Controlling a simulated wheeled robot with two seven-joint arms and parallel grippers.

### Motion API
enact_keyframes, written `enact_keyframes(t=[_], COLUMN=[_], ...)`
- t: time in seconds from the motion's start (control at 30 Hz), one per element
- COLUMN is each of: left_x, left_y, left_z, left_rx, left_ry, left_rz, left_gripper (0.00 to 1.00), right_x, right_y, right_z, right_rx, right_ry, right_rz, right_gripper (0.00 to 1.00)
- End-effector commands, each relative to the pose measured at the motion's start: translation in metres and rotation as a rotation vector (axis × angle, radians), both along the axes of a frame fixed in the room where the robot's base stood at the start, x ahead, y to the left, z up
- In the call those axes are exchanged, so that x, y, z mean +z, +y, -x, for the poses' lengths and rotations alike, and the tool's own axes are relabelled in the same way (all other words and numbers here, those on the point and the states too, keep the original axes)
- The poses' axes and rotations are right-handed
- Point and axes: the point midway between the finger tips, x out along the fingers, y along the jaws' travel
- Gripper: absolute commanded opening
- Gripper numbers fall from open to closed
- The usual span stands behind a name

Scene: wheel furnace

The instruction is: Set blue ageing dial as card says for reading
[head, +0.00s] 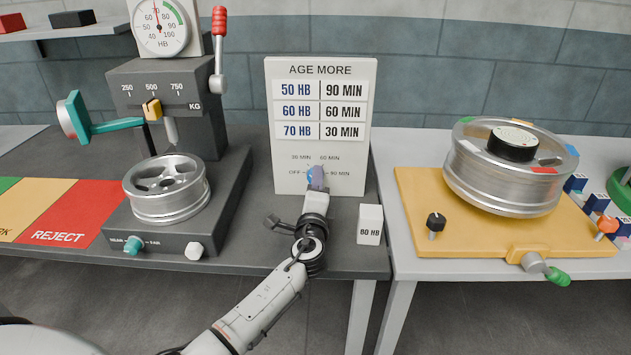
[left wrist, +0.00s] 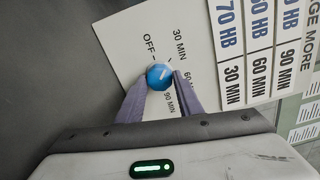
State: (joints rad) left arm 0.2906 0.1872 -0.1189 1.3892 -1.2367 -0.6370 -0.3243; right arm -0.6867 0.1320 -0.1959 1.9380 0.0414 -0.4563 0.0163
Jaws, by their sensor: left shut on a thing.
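The blue ageing dial (left wrist: 160,76) sits on the white card panel (head: 355,180), with OFF, 30 MIN, 60 MIN and 90 MIN around it. Its white mark appears to point toward the 30 MIN side in the left wrist view. My left gripper (head: 316,180) is shut on the dial, one finger on each side; it hides much of the dial in the head view. The card pairs 50 HB with 90 MIN, 60 HB with 60 MIN and 70 HB with 30 MIN. The HB gauge (head: 170,38) needle points almost straight up, near 70. My right gripper is out of view.
The grey hardness tester (head: 135,80) holds a silver wheel (head: 165,190) left of the panel. A yellow fixture (head: 480,235) with another wheel (head: 500,180) is on the right table.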

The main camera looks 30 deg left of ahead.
Motion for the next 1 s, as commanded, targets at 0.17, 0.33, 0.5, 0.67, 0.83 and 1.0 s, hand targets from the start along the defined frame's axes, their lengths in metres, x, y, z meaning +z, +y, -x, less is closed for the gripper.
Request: enact_keyframes(t=[0.17, 0.33, 0.5, 0.67, 0.83, 1.0], left_x=[-0.0005, -0.0011, -0.0016, -0.0019, -0.002, -0.0017], left_y=[-0.0007, -0.0012, -0.0012, -0.0013, -0.0013, -0.001], left_z=[0.0002, 0.0001, 0.0002, 0.0003, 0.0003, 0.0002], left_rx=[-0.002, -0.002, -0.002, -0.002, -0.003, -0.002], left_ry=[0.045, 0.068, 0.077, 0.078, 0.078, 0.077], left_rz=[-0.071, -0.108, -0.123, -0.123, -0.122, -0.123], left_gripper=[0.1, 0.1, 0.1, 0.1, 0.1, 0.51], right_x=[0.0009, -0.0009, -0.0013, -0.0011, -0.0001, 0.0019], right_y=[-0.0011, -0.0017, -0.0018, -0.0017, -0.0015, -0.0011], right_z=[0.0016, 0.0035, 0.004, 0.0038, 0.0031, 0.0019], right_rx=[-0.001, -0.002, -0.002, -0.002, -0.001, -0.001], right_ry=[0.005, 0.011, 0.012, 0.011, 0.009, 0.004], right_rz=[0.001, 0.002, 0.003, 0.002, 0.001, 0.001], right_gripper=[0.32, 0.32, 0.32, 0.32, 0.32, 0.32])
